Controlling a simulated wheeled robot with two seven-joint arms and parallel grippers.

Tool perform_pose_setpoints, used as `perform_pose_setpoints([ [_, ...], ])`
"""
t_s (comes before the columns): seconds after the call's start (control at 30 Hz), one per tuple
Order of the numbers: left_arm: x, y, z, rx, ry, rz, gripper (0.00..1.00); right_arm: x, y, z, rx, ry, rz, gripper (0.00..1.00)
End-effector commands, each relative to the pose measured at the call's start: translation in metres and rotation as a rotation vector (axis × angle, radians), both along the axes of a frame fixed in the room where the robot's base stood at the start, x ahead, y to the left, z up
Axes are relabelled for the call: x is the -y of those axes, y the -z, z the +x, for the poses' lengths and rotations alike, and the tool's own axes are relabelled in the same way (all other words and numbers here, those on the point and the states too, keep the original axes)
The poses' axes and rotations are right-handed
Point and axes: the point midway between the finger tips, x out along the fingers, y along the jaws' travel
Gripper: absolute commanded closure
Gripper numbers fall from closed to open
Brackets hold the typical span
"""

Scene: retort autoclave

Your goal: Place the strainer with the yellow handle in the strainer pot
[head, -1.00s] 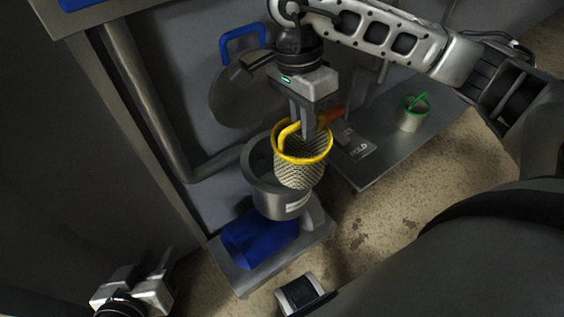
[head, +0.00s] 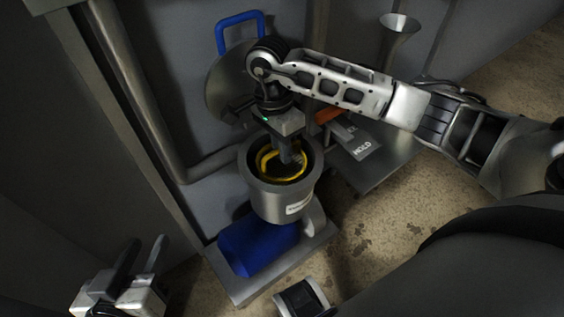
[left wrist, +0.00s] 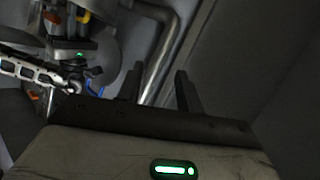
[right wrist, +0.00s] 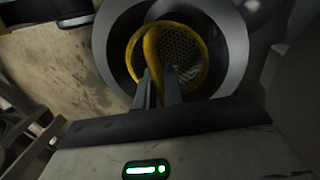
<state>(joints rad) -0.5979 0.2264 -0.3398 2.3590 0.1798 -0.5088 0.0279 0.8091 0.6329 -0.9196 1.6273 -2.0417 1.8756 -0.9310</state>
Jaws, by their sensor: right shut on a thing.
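The strainer with the yellow handle (head: 268,163) is down inside the grey strainer pot (head: 278,201). Its yellow rim sits below the pot's rim in the head view. In the right wrist view the yellow handle (right wrist: 150,52) arches over the mesh basket, inside the pot's wall (right wrist: 233,55). My right gripper (head: 291,156) reaches into the pot's mouth and is shut on the handle; its fingers also show in the right wrist view (right wrist: 158,90). My left gripper (head: 140,262) is open and empty at the lower left, away from the pot.
The pot stands on a metal ledge with a blue box-like part (head: 258,246) in front. A round lid (head: 229,88) with a blue handle (head: 240,24) is behind. A side shelf with a "HOLD" plate (head: 362,149) and a metal funnel (head: 396,36) lie to the right.

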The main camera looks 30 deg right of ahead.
Motion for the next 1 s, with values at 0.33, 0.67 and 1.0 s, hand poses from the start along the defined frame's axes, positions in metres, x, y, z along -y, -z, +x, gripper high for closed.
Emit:
perform_pose_setpoints([
  [0.33, 0.001, -0.002, -0.001, 0.031, -0.004, -0.034, 0.64, 0.000, 0.039, 0.000, -0.001, 0.000, 0.001, 1.00],
  [0.67, 0.002, -0.004, -0.001, 0.034, -0.002, -0.045, 0.64, 0.000, 0.042, 0.000, 0.001, 0.000, 0.000, 1.00],
  [1.0, 0.003, -0.007, 0.002, 0.041, -0.001, -0.051, 0.64, 0.000, 0.042, 0.000, -0.001, 0.000, 0.000, 0.68],
])
